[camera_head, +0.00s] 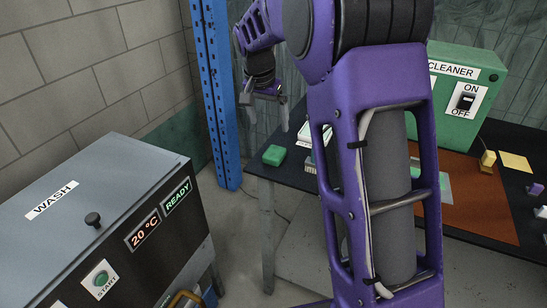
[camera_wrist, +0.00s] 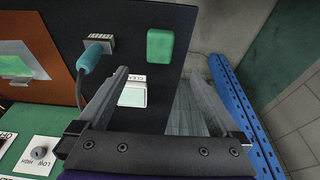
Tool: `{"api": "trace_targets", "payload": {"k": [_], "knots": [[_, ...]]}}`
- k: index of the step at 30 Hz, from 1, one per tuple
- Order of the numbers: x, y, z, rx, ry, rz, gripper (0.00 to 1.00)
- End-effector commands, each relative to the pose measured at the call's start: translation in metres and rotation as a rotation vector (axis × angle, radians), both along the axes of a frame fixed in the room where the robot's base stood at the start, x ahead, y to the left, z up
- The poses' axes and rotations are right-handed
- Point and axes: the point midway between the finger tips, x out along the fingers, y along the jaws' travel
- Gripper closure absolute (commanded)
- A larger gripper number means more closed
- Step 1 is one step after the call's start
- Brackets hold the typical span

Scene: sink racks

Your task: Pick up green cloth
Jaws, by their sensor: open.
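A green, rounded, block-like piece (camera_head: 274,155) lies on the dark table near its left corner; it also shows at the top of the wrist view (camera_wrist: 160,44). A flat green piece (camera_wrist: 14,66) lies on a pale sheet at the left of the wrist view. I cannot tell for sure which is the cloth. My gripper (camera_head: 265,104) is open and empty above the table's far left edge. In the wrist view its fingers (camera_wrist: 156,76) stand wide apart, with the block-like green piece beyond their tips. My arm hides part of the table in the head view.
A white labelled item (camera_wrist: 133,93) lies on the dark table (camera_wrist: 165,18). A teal-handled brush (camera_wrist: 91,56) is beside it. A green cleaner machine (camera_head: 468,105) stands at the back right. A blue post (camera_head: 213,90) rises left of the table. A wash machine (camera_head: 95,205) is at front left.

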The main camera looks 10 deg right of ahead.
Motion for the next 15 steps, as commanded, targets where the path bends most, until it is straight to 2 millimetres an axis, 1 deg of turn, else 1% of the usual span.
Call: {"api": "trace_targets", "payload": {"k": [1,6,10,15], "knots": [[0.002,-0.002,-0.014,0.000,0.003,-0.001,0.00],[0.010,-0.008,-0.048,0.000,0.003,-0.001,0.00],[0.014,-0.010,-0.063,0.000,0.000,0.001,0.00],[0.016,-0.012,-0.070,0.000,-0.001,0.001,0.00]]}}
